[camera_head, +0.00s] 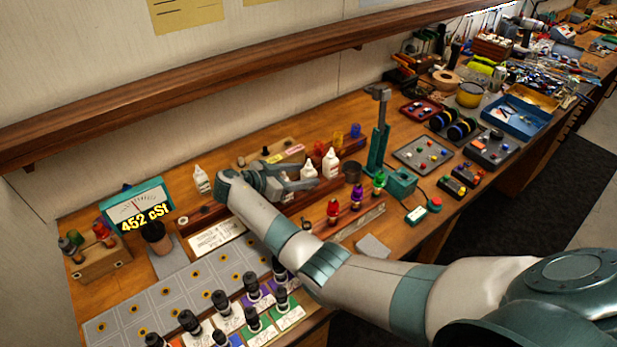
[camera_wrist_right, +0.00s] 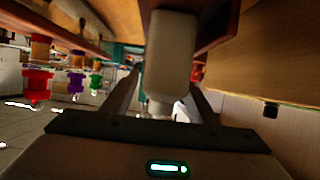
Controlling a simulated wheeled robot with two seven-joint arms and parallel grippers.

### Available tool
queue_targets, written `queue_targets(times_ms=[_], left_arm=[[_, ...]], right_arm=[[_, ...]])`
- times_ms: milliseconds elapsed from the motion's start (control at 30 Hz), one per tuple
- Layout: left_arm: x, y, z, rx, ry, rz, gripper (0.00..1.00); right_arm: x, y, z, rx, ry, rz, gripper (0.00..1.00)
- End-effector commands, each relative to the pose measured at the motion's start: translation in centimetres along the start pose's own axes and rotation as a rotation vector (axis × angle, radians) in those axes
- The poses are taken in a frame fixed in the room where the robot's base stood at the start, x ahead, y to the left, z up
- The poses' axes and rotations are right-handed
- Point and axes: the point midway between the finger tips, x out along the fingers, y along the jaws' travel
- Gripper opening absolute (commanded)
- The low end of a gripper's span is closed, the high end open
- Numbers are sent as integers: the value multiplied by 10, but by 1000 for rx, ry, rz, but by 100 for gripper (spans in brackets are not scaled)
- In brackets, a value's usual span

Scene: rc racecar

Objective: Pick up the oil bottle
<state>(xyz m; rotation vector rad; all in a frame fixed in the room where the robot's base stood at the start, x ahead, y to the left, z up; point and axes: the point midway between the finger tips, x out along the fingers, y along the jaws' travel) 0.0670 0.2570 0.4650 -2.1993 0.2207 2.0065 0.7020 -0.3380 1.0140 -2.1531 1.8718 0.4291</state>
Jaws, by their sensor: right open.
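Small white bottles with narrow tips stand at the back of the bench. One white oil bottle (camera_head: 308,170) stands at my right gripper (camera_head: 309,175), with another white bottle (camera_head: 331,163) just to its right. A third white bottle (camera_head: 202,180) stands apart on the left. My right gripper is open, with its fingers around the near bottle's position. In the right wrist view, the white bottle (camera_wrist_right: 171,50) appears inverted, between and beyond the open fingers (camera_wrist_right: 163,90). Contact with the fingers cannot be told. My left gripper is not in view.
Red, purple and green small bottles (camera_head: 357,196) stand on a rack in front. A green post stand (camera_head: 378,145) rises to the right. A wooden shelf (camera_head: 190,85) runs along the wall above. A viscosity meter (camera_head: 137,207) reading "452 cSt" stands on the left.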

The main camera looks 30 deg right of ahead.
Motion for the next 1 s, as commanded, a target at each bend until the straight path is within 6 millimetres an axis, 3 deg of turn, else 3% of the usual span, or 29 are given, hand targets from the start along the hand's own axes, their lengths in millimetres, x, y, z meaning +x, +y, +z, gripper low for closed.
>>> queue_targets(times_ms=[167,300,367,767,1000], left_arm=[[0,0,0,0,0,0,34],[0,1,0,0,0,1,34],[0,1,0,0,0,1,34],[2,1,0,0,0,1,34],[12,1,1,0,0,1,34]], right_arm=[[0,0,0,0,0,0,53],[0,0,0,0,0,0,20],[0,0,0,0,0,0,8],[-1,0,-2,1,0,0,8],[-6,-1,-14,4,1,-2,8]])
